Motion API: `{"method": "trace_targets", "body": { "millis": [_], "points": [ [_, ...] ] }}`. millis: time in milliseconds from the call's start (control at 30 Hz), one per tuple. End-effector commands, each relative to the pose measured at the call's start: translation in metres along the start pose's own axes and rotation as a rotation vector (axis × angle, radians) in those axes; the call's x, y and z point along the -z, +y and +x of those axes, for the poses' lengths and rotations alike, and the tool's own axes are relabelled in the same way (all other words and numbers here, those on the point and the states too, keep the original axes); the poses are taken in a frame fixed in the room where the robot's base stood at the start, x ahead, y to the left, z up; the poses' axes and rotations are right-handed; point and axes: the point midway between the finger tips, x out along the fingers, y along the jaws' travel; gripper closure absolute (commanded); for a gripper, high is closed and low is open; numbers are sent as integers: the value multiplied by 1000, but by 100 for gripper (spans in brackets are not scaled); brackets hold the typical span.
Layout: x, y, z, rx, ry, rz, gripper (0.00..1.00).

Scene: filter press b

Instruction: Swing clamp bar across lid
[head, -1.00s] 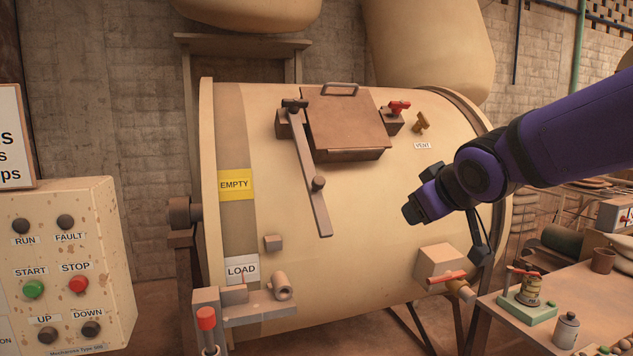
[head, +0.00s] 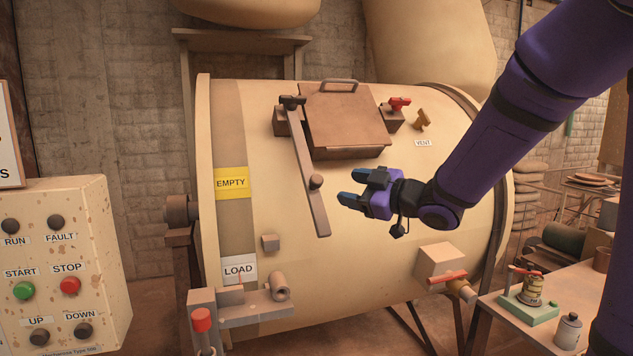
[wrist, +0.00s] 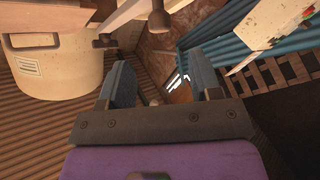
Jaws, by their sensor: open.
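The brown clamp bar (head: 309,160) hangs down from a dark pivot at the lid's left side, over the cream drum. A round knob (head: 316,182) stands out from its lower half. The brown lid (head: 345,122) is shut on the drum, and the bar lies beside it, not across it. A bracket with a red handle (head: 399,104) sits at the lid's right. My gripper (head: 353,189) is open and empty, just right of the knob and apart from it, pointing left. The wrist view shows both fingers (wrist: 162,82) spread, with nothing clearly between them.
A vent valve (head: 421,120) sits right of the lid. A lower outlet with a red lever (head: 447,277) projects from the drum. A control panel (head: 66,260) stands left, and a bench (head: 520,325) with small items stands right. Drum face below my gripper is clear.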

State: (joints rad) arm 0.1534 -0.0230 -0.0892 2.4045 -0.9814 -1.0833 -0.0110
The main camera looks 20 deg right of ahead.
Motion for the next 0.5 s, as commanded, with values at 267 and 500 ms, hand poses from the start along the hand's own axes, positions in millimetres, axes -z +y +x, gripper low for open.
{"method": "trace_targets", "body": {
  "millis": [267, 500],
  "points": [
    [0, -1, 47, 2, 1, 1, 42],
    [0, 0, 83, 1, -1, 1, 42]
  ]
}}
